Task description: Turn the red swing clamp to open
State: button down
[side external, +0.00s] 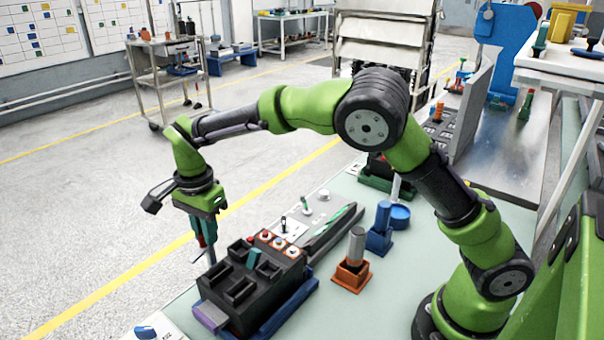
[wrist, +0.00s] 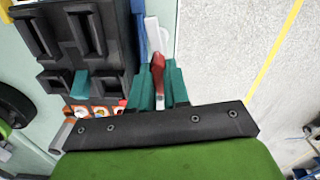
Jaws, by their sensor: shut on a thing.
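The red swing clamp (wrist: 158,72) shows in the wrist view between the two teal fingers of my gripper (wrist: 160,84), beside a white upright part (wrist: 152,35). The fingers are shut on it. In the side view my gripper (side external: 205,243) points down at the far left side of the black fixture (side external: 240,298); the clamp is mostly hidden there by the fingers. The fixture has several open rectangular slots, a teal piece (side external: 254,257) standing in it, and a row of coloured buttons at its far end. The wrist view also shows the fixture (wrist: 72,58) left of my fingers.
A blue base (side external: 290,312) lies under the fixture. To its right stand an orange holder (side external: 351,277) with a grey cylinder, and a blue holder (side external: 380,240) near a round blue dish (side external: 400,216). A dark tray (side external: 335,229) with a green pen-like item lies behind. The table's left edge is close to my gripper.

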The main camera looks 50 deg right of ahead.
jog(key=shift+r+m, duration=0.1)
jog(key=shift+m, duration=0.9)
jog(key=c, duration=1.1)
grip_release()
notch_tip(320, 180, up, 17)
